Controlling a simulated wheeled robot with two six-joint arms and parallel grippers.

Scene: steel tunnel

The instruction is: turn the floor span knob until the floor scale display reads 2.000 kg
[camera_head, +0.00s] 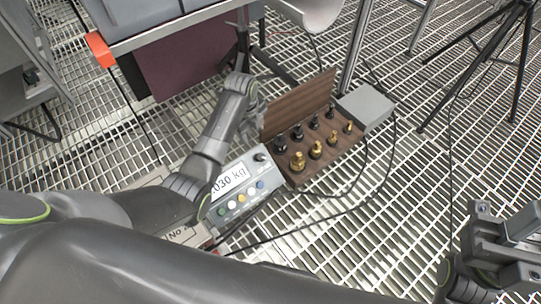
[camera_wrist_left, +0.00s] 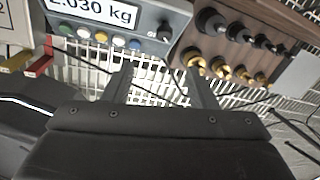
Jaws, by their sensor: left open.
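The floor scale unit (camera_head: 238,190) is a grey-green box whose display (camera_head: 230,180) reads 2.030 kg; the reading also shows in the left wrist view (camera_wrist_left: 95,12). The floor span knob (camera_head: 260,157) is a small black knob beside the display, also clear in the left wrist view (camera_wrist_left: 165,32).
A brown wooden case (camera_head: 305,178) of black and gold weights stands open right of the scale, beside a grey box (camera_head: 366,107). Black cables (camera_head: 340,190) cross the grating. A tripod (camera_head: 515,60) stands at upper right. Bare grating lies at lower centre.

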